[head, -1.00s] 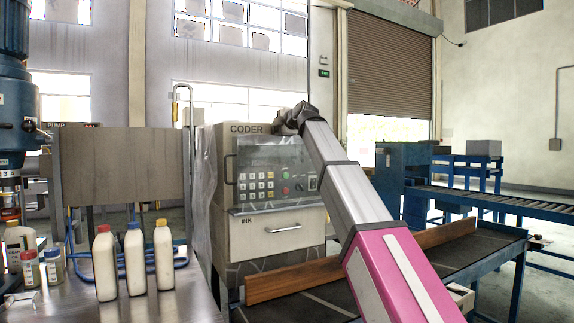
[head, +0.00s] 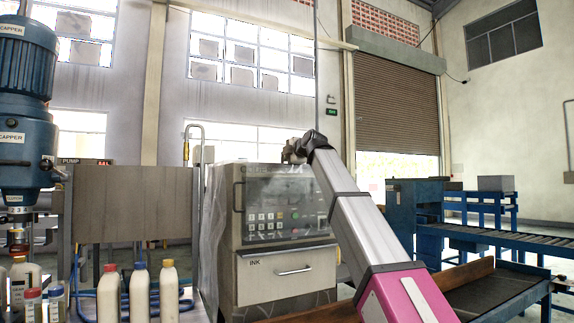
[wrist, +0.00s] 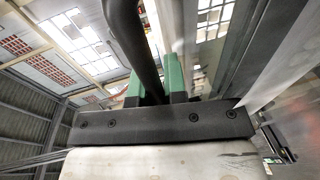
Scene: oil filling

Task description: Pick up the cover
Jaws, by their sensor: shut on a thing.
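The cover (head: 214,235) is a clear, wrinkled plastic sheet that hangs along the left side of the grey coder (head: 286,278). My gripper (head: 290,152) is at the coder's upper edge, small and partly hidden by my own arm. In the wrist view, my gripper's green fingers (wrist: 157,82) are shut on a dark, curved bar (wrist: 128,38), which I take as part of the cover. A pale, see-through surface (wrist: 275,62) shows to the right of the fingers. How the bar joins the sheet cannot be seen.
Several white bottles (head: 139,292) with coloured caps stand at the left. A blue capper (head: 25,150) stands behind them. A brown board (head: 455,274) and a blue roller conveyor (head: 490,238) are at the right. Free air lies above the coder.

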